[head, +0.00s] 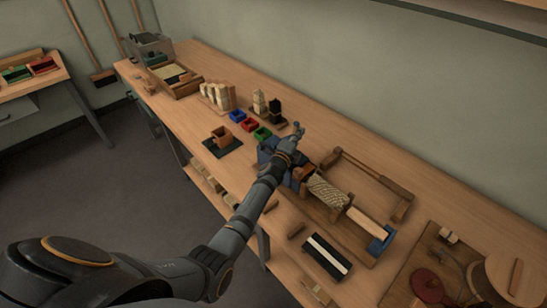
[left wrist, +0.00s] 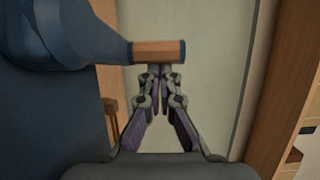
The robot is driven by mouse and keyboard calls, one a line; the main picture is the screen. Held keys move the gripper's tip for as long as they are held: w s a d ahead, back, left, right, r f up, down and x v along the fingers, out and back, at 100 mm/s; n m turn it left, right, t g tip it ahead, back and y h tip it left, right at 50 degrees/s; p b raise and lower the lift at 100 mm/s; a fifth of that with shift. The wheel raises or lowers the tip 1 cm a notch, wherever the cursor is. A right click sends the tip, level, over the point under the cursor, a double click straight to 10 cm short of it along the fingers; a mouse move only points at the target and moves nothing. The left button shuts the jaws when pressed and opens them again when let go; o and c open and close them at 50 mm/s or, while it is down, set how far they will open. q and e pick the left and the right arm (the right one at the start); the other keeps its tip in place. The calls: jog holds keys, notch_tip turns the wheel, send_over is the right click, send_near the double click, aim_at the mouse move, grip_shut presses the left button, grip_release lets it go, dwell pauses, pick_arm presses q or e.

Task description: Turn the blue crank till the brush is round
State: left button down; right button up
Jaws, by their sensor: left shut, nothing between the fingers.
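The blue crank shows large in the left wrist view (left wrist: 85,40), with a wooden grip (left wrist: 158,51) that ends in a blue cap. My left gripper (left wrist: 159,75) is shut and empty, its fingertips close at the grip; I cannot tell if they touch it. In the head view my left gripper (head: 289,143) is over the blue housing (head: 266,149) of the wooden machine and hides much of the crank. The brush, a pale twisted bristle roll (head: 328,191), lies along the machine to the right of the gripper. My right gripper is not in view.
A wooden frame with a bar (head: 373,170) lies behind the brush. Blue (head: 237,116), red (head: 250,125) and green (head: 262,133) bins stand left of the machine. A dark block with a white strip (head: 327,257) lies in front.

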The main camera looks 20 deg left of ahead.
pick_arm(q)
jog(key=shift+w+a+b, duration=0.35)
jog(key=shift+w+a, duration=0.4)
jog(key=shift+w, duration=0.15)
jog(key=shift+a, duration=0.1)
dwell(0.4)
dwell(0.5)
jog(key=s, duration=0.8)
jog(key=s+a, duration=0.1)
jog(key=s, duration=0.3)
jog(key=shift+a, duration=0.1)
jog(key=shift+w, duration=0.1)
dwell(0.6)
